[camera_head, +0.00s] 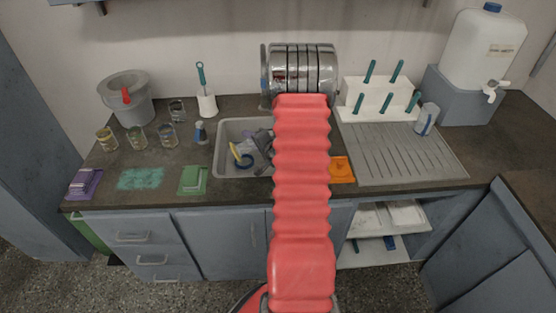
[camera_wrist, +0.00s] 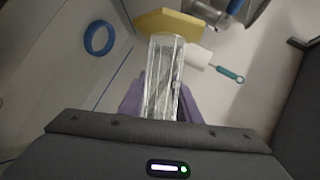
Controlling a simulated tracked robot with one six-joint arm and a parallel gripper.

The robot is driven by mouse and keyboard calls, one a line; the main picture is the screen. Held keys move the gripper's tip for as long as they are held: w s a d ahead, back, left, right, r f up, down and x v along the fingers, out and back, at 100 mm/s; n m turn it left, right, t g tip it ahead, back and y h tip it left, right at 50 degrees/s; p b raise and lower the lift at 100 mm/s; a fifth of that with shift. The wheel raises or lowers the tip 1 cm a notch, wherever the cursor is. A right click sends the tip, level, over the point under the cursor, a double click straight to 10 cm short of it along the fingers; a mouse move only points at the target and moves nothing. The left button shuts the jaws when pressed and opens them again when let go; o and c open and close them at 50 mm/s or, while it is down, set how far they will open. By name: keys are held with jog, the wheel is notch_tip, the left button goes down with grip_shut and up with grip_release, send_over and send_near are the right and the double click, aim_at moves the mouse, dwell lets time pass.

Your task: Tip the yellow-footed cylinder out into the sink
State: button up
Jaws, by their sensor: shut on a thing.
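My gripper (camera_wrist: 163,98) has purple fingers shut on the clear glass cylinder (camera_wrist: 165,75). The yellow foot (camera_wrist: 168,24) shows at the far end of the glass in the wrist view. In the head view the yellow foot (camera_head: 235,153) shows tilted over the left part of the sink (camera_head: 224,168), and the dark end of my gripper (camera_head: 263,140) is right of it. The cylinder appears tilted well off upright. Its near end is hidden by my gripper housing, and I cannot tell whether liquid is inside. My red arm hides the sink's right part.
A blue ring (camera_head: 243,162) shows at the sink, also in the wrist view (camera_wrist: 99,39). A ribbed drainboard (camera_head: 405,155) lies right.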

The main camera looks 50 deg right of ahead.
jog(key=shift+f, duration=0.2)
jog(key=shift+w+a+f+n+g+h+b, duration=0.1)
jog(key=shift+n+g+h+b, duration=0.65)
jog(key=shift+n, duration=0.5)
jog(key=shift+w+a+f+n+g+h+b, duration=0.15)
jog(key=shift+n+g+h+b, duration=0.45)
jog(key=shift+n+h, duration=0.55)
jog(key=shift+f+n+g+h+b, duration=0.1)
jog(key=shift+n+g+h+b, duration=0.6)
jog(key=shift+n, duration=0.7)
jog(key=shift+w+a+r+n+h+b, duration=0.15)
jog(key=shift+r+n+h+b, duration=0.15)
jog(key=shift+r+n+h, duration=0.25)
